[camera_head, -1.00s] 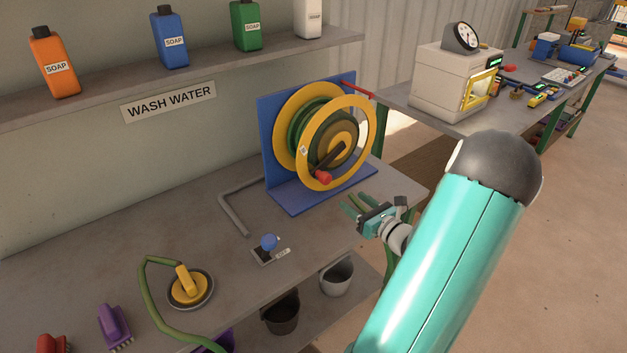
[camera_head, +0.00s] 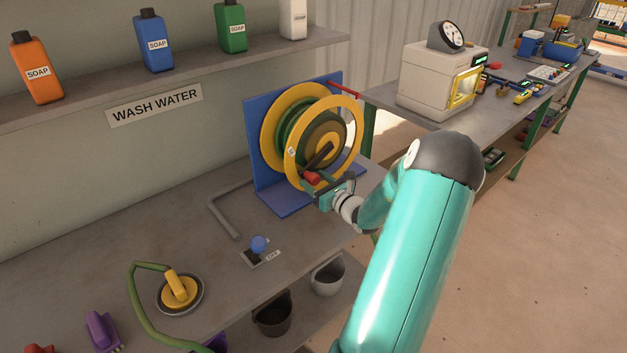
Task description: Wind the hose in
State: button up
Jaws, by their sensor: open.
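The hose reel (camera_head: 281,125) has yellow rims and stands on a blue bracket (camera_head: 252,130) on the wash bench. Green hose shows on its drum. A dark crank arm (camera_head: 321,154) on its face ends in a red knob (camera_head: 311,178). My gripper (camera_head: 318,185) is open at the knob, in front of the reel's lower rim. I cannot tell whether the fingers touch the knob. A length of green hose (camera_head: 140,300) curves on the bench at the front left, by a yellow nozzle-like piece (camera_head: 177,287) on a round dish (camera_head: 198,300).
A blue-knobbed lever (camera_head: 259,244) with a small label stands on the bench before the reel. A grey bent pipe (camera_head: 222,219) lies left of the bracket. Buckets (camera_head: 328,278) sit below. Soap bottles (camera_head: 154,42) stand on the shelf. A second bench (camera_head: 395,103) is at right.

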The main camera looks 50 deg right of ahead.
aim_at(309, 130)
jog(key=shift+w+d, duration=0.1)
jog(key=shift+w, duration=0.45)
jog(key=shift+c, duration=0.5)
grip_shut()
jog(key=shift+w+a+r+m, duration=0.1)
jog(key=shift+a+r+m, duration=0.2)
jog(key=shift+r+m, duration=0.45)
jog(key=shift+a+r+m, duration=0.25)
jog(key=shift+r+m, duration=0.5)
jog(key=r+m, duration=0.2)
jog(key=m, duration=0.1)
jog(key=d+r+m, duration=0.1)
jog(key=r+m, duration=0.5)
jog(key=shift+s+d+r, duration=0.2)
jog(key=shift+d, duration=0.05)
jog(key=shift+s+d+r+m, duration=0.2)
jog(key=shift+d+r+m, duration=0.85)
jog(key=shift+m, duration=0.45)
